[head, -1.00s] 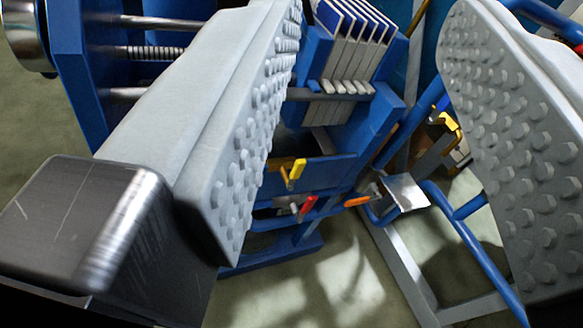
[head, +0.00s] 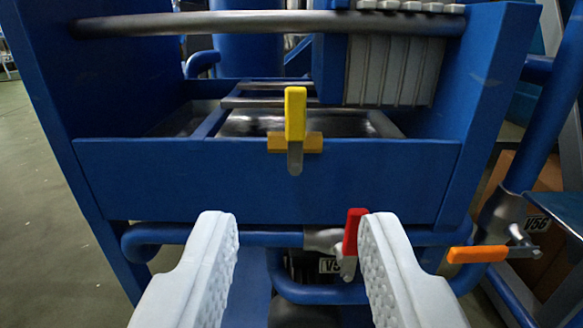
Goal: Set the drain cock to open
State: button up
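A yellow lever (head: 295,115) stands upright on an orange cross-piece at the front of a blue trough (head: 200,178). A red-handled valve lever (head: 354,232) sits on the blue pipe below the trough, tilted slightly. An orange-handled lever (head: 478,254) lies nearly level at the right, beside a tag reading V56. No label in view says which one is the drain cock. My gripper (head: 302,220) is open and empty, its pale studded fingers pointing forward below the trough. The right finger overlaps the red lever in the picture; contact cannot be told. The red lever's tag is partly hidden.
A blue frame wall (head: 75,110) stands at the left and another at the right. A grey round bar (head: 200,22) crosses above, in front of pale plates (head: 392,65). Blue pipes (head: 185,235) run below the trough. Open floor (head: 35,215) shows at the left.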

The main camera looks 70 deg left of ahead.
aim_at(296, 113)
jog(key=x, duration=1.7)
jog(key=shift+a+f, duration=0.15)
jog(key=shift+f, duration=0.05)
grip_shut()
